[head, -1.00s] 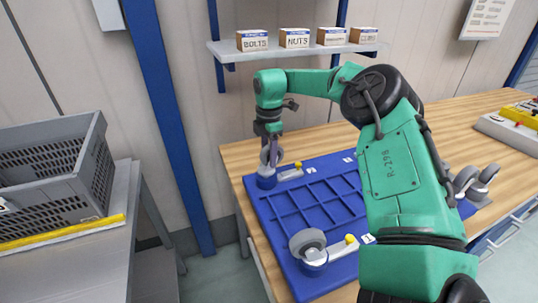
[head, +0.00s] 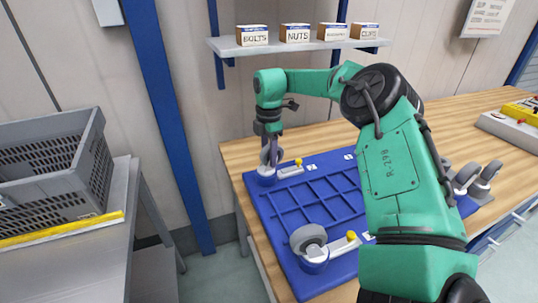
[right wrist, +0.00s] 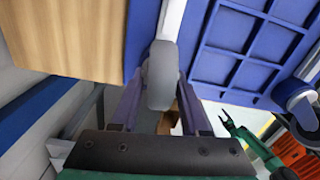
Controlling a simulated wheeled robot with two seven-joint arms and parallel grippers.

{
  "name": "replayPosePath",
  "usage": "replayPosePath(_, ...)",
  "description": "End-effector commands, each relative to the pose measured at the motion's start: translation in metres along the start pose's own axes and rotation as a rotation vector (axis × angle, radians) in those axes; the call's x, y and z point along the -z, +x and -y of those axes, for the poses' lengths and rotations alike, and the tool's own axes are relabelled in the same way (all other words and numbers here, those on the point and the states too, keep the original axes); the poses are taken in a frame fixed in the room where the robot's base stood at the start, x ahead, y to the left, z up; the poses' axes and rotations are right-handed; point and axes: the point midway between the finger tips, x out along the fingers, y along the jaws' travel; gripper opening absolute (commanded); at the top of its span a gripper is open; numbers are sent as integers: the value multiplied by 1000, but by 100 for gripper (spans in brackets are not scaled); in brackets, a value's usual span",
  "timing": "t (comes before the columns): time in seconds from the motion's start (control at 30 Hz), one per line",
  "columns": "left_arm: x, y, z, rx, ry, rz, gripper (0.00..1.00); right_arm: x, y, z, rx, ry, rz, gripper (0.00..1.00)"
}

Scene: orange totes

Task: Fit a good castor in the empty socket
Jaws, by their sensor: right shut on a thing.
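My right gripper (head: 269,148) points down at the far-left corner of the blue board (head: 290,222) and is shut on a grey-wheeled castor (head: 265,157). The castor is at the round blue socket (head: 266,178) there; whether it is fully seated I cannot tell. In the right wrist view its wheel (right wrist: 160,76) lies between the fingers. A lever with a yellow knob (head: 290,172) lies beside this socket. Another castor (head: 308,238) stands in the near socket (head: 314,266), beside a second yellow-knobbed lever (head: 340,246). My left gripper (right wrist: 232,124) shows open and empty in the right wrist view.
More castors (head: 482,178) stand at the board's right, partly behind my right arm. A grey crate (head: 50,165) stands on the left bench. A shelf (head: 300,47) with labelled boxes hangs above. My right arm hides much of the board's right side.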

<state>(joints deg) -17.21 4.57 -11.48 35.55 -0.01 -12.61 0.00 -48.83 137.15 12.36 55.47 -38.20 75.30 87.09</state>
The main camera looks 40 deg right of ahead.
Motion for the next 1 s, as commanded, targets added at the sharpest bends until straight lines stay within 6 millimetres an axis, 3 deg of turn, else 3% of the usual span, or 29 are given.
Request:
replayPosePath(0.03,0,0,0,0,0,0,80,0,-1,0,-2,0,-1,56)
replayPosePath(0.1,0,0,0,0,0,0,80,0,-1,0,-2,0,-1,80)
replayPosePath(0.4,0,0,0,0,0,-1,80,0,0,0,1,0,1,80)
replayPosePath(0.53,0,3,0,0,-1,-1,80,0,-10,-1,-2,0,1,80)
replayPosePath(0.77,0,10,0,0,-1,-1,80,0,-64,-1,-6,0,2,80)
replayPosePath(1.0,0,3,0,0,0,0,80,0,-125,0,-4,1,2,80)
